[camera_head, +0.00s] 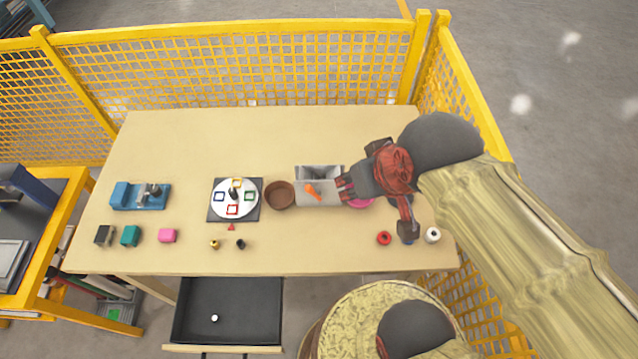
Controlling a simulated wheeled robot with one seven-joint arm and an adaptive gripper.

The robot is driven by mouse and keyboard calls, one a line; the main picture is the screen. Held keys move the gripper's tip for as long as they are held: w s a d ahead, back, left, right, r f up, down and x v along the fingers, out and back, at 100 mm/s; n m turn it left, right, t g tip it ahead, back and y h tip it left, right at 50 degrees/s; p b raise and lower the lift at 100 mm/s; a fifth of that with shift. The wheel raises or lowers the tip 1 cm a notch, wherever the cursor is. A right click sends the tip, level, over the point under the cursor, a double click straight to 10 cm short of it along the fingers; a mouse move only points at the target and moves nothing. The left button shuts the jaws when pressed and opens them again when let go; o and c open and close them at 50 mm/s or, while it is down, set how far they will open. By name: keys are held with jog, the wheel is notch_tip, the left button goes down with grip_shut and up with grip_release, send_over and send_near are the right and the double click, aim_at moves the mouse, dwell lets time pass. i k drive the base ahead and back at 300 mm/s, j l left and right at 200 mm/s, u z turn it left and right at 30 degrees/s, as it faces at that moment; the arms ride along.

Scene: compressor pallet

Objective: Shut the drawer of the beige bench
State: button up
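The beige bench (190,130) fills the middle of the head view. Its drawer (228,300) is pulled out below the front edge, left of centre. The drawer is dark inside, with a light front strip (222,348) at the bottom of the picture. A small white round thing (214,318) lies in it. My gripper (343,189) is over the right part of the bench top, beside a grey box, well away from the drawer. Its fingers are small and partly hidden by its own body, so I cannot tell whether they are open.
The grey box (318,198) has an orange thing (312,190) at it. A pink thing (361,204) is partly hidden under my gripper. A brown bowl (280,195), a turntable (250,213) and several small blocks stand on the top. Yellow mesh fence (230,65) encloses the back and right.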

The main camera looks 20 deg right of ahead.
aim_at(249, 310)
jog(key=u, duration=2.2)
